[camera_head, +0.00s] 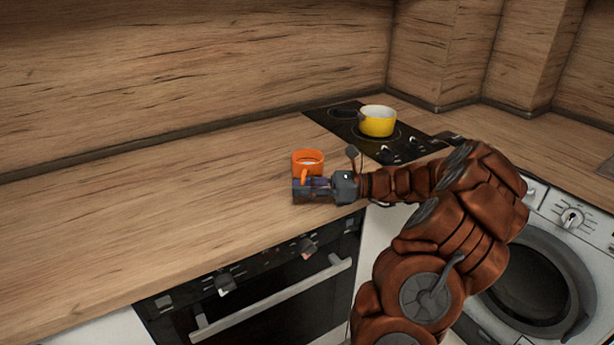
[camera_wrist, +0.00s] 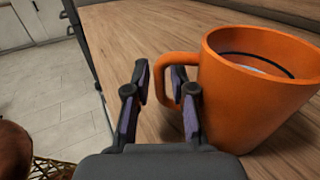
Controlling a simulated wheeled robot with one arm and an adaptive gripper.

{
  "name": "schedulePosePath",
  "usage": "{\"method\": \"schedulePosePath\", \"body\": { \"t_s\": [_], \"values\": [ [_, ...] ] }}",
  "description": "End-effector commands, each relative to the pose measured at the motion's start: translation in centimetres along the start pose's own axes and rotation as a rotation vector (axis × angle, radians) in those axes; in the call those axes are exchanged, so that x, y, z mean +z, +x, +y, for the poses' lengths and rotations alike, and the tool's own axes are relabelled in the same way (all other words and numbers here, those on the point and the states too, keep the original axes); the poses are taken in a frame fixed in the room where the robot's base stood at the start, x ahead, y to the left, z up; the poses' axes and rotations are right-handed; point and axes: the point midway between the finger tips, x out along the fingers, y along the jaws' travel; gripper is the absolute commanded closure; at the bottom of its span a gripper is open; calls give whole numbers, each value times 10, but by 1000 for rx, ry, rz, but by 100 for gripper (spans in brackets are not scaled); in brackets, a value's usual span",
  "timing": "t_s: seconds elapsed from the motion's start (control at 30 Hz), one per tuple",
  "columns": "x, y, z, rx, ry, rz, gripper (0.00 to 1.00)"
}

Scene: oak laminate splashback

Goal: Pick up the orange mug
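The orange mug (camera_head: 308,160) stands upright near the front edge of the wooden counter. In the wrist view the mug (camera_wrist: 255,95) fills the right side, with its handle (camera_wrist: 165,72) pointing left. My gripper (camera_wrist: 161,85) is open, with a gap between its two fingers. The handle is at the fingertips, and the right finger appears close to it or overlaps it; I cannot tell whether they touch. In the head view my gripper (camera_head: 312,186) is low in front of the mug and hides its lower part.
A yellow pot (camera_head: 378,121) sits on the black cooktop (camera_head: 345,128) behind and right of the mug. The counter (camera_head: 150,210) is clear to the left. An oven (camera_head: 270,300) and a washing machine (camera_head: 540,285) are below the counter. A wooden splashback (camera_head: 190,60) stands behind.

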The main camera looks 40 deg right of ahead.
Motion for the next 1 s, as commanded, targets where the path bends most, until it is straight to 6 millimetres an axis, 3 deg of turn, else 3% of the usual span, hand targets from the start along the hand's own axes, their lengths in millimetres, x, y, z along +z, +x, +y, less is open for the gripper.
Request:
{"method": "schedulePosePath", "body": {
  "t_s": [0.1,0.33,1.0],
  "values": [
    [0,0,0,0,0,0,78],
    [0,0,0,1,0,0,100],
    [1,0,0,1,-1,-1,100]
  ]
}}
